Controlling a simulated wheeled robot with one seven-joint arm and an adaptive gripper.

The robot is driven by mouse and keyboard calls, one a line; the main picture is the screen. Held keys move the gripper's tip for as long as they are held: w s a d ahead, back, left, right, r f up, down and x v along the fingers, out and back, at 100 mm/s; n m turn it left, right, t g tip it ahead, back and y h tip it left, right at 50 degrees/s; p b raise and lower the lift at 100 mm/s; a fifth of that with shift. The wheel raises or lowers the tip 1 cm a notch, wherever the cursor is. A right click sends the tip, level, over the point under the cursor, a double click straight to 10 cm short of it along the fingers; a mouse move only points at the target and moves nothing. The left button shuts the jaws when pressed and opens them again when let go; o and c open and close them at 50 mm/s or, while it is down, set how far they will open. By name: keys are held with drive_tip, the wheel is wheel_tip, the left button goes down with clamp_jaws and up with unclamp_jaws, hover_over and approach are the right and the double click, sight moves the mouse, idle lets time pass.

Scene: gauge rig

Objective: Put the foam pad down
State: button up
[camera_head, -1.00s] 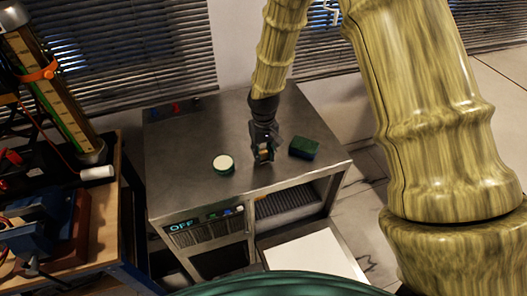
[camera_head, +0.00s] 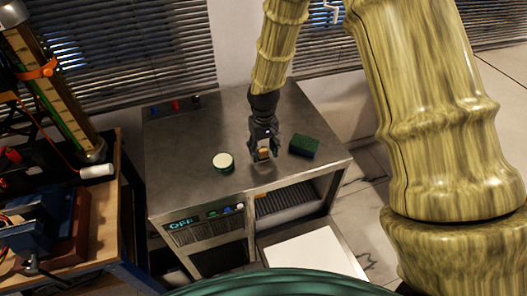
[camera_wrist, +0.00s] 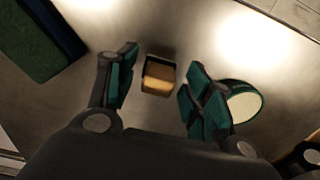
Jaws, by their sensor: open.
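A small tan block with a dark edge, which looks like the foam pad (camera_wrist: 158,76), sits between the fingers of my gripper (camera_wrist: 161,62) in the wrist view. Gaps show between the block and both fingers. In the head view the foam pad (camera_head: 264,153) shows partly between the fingers, low over the metal bench top (camera_head: 190,190). My gripper (camera_head: 265,157) is open and points down. The pad seems to rest on the bench top, but its underside is hidden.
A dark green block (camera_head: 304,145) lies just right of my gripper. A round green-rimmed, cream-topped disc (camera_head: 223,162) stands to its left. A white-topped surface (camera_head: 312,254) is below. Bare bench lies behind and left.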

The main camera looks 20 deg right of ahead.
sight(264, 151)
wheel_tip(264, 151, up, 11)
drive_tip(key=b, duration=0.2)
drive_tip(key=shift+r+b, duration=0.2)
drive_tip(key=shift+b, duration=0.15)
idle(0.5)
